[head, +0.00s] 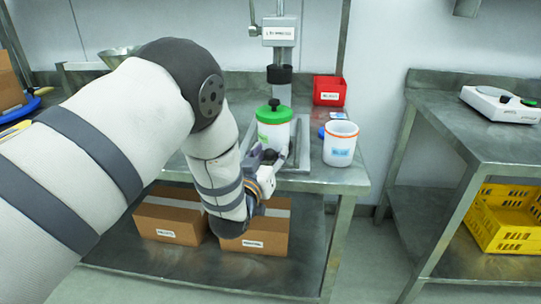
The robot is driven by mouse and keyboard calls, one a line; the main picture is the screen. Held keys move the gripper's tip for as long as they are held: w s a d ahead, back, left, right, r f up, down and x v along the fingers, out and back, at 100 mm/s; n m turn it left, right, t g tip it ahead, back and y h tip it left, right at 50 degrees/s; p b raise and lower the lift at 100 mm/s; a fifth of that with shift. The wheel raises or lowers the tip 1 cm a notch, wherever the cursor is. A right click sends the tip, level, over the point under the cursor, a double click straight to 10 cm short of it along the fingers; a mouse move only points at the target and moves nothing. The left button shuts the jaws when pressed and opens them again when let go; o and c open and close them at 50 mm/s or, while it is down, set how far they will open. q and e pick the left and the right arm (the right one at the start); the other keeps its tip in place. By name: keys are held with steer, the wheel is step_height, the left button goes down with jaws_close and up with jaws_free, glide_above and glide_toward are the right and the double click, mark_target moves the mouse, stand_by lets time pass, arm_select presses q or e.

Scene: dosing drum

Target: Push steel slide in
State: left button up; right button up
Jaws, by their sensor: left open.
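The steel slide (302,153) is at the front of the bench, below the lid press (280,33); my gripper and a jar hide most of it. A white jar with a green lid (274,116) stands upright over the slide, in front of the press's black head (279,74). My left gripper (266,158) is open and low at the bench's front edge, just in front of the jar. I cannot tell whether it touches the slide. My right gripper is not in view.
An open white tub (340,144) stands right of the slide, with a red bin (329,91) behind it. Cardboard boxes (170,215) sit on the lower shelf. A second bench at right holds a scale (500,103), with a yellow crate (508,218) below. Floor between benches is clear.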

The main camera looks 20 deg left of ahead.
mark_target(272, 145)
arm_select(q)
steer(key=shift+c, duration=0.3)
jaws_close()
steer(key=shift+w+f, duration=0.1)
steer(key=shift+w, duration=0.15)
steer(key=w, duration=0.1)
steer(key=w+a+b, duration=0.1)
steer(key=w, duration=0.1)
steer(key=shift+w+f, duration=0.15)
steer(key=shift+w, duration=0.3)
steer(key=shift+o, duration=0.3)
jaws_free()
steer(key=shift+r, duration=0.25)
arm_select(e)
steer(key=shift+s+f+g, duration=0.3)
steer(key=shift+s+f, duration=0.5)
arm_select(q)
steer(key=s, duration=1.2)
steer(key=shift+d, duration=0.2)
